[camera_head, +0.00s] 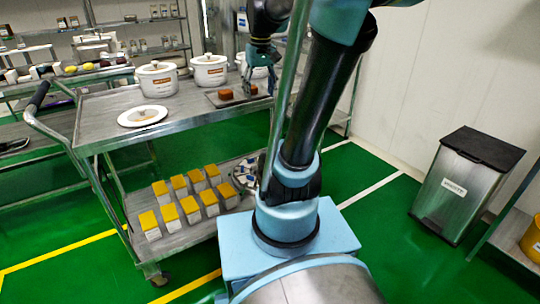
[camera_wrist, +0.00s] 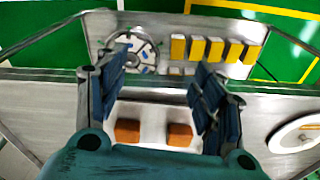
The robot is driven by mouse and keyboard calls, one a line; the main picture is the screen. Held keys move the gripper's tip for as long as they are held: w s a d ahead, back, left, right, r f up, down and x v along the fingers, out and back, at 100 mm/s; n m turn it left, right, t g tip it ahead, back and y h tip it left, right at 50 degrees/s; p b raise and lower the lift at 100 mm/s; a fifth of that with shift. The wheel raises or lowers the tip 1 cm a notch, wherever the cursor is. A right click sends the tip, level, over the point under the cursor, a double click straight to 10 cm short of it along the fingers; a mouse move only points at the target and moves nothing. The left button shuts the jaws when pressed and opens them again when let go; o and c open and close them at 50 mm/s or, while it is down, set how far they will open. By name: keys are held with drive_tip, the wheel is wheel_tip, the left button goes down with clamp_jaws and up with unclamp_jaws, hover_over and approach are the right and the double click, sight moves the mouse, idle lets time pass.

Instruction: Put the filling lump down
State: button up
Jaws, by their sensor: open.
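Two orange-brown filling lumps sit side by side on a small flat tray on the upper shelf of the metal cart. In the head view they are the left lump (camera_head: 226,94) and the right lump (camera_head: 249,89), on the tray (camera_head: 212,100). In the wrist view the two lumps (camera_wrist: 127,131) (camera_wrist: 180,135) show between my fingers, near the palm side of the picture. My gripper (camera_head: 260,78) is over the tray's back right, close to the right lump. Its two fingers (camera_wrist: 163,62) are spread apart with nothing between them. I cannot tell whether a finger touches a lump.
Two white lidded pots (camera_head: 157,78) (camera_head: 209,70) stand behind the tray. A white round plate (camera_head: 128,121) lies at the cart's left. Several yellow-topped blocks (camera_head: 179,187) and a round segmented disc (camera_wrist: 143,50) are on the lower shelf. A metal bin (camera_head: 452,190) stands right.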

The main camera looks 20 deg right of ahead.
drive_tip(key=s+f+m+t, duration=0.1)
drive_tip(key=s+f, duration=1.5)
drive_tip(key=shift+f, duration=0.3)
drive_tip(key=shift+a, duration=0.1)
drive_tip(key=shift+w+f, duration=0.2)
drive_tip(key=shift+w, duration=0.25)
